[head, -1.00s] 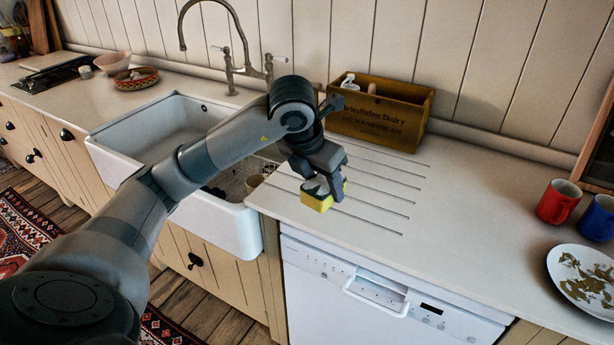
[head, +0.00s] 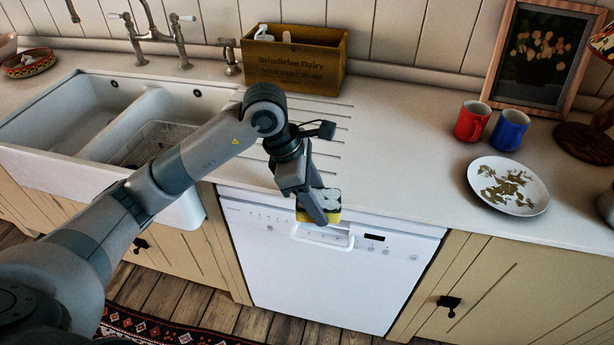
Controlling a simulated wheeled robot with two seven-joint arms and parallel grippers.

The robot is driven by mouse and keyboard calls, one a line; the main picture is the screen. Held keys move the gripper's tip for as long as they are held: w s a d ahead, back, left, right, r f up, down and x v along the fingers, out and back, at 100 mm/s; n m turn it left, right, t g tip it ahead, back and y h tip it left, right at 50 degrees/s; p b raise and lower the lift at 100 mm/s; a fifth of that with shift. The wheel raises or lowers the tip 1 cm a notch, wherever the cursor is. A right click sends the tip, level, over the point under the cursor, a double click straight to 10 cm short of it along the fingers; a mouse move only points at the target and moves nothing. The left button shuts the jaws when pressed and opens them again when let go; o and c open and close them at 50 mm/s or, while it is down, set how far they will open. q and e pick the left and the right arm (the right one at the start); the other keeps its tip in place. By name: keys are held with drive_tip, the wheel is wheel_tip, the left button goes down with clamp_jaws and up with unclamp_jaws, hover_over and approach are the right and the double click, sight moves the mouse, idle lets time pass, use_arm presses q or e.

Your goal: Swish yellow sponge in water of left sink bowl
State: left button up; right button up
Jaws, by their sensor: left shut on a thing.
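The yellow sponge (head: 331,200), with a grey face on top, is in my left gripper (head: 314,207). The gripper is shut on it and points down. In the picture the sponge overlaps the counter's front edge and the top of the dishwasher; its exact height is hard to tell. The white double sink is at the left, away from the gripper. Its left bowl (head: 58,112) looks pale inside, and I cannot make out the water. The right bowl (head: 170,112) holds a wire rack and is partly hidden by my left arm. My right gripper is not in view.
A wooden crate (head: 292,64) with bottles stands at the counter's back. A bridge tap (head: 150,30) rises behind the sink. A red mug (head: 472,121), a blue mug (head: 510,130) and a dirty plate (head: 507,186) are at the right. The counter between crate and plate is clear.

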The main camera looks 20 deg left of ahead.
use_arm(q)
drive_tip(key=s+a+f+m+g+y, duration=0.2)
drive_tip(key=s+f+m, duration=0.3)
drive_tip(key=m, duration=0.5)
drive_tip(key=s+a+f+m+g+y, duration=0.2)
drive_tip(key=s+a+f+m+g, duration=0.1)
drive_tip(key=f+m, duration=0.5)
drive_tip(key=s+m+g, duration=0.1)
drive_tip(key=s+m, duration=0.1)
drive_tip(key=m, duration=0.1)
drive_tip(key=shift+s+f+m, duration=0.2)
drive_tip(key=shift+f+m, duration=0.1)
drive_tip(key=shift+a, duration=0.1)
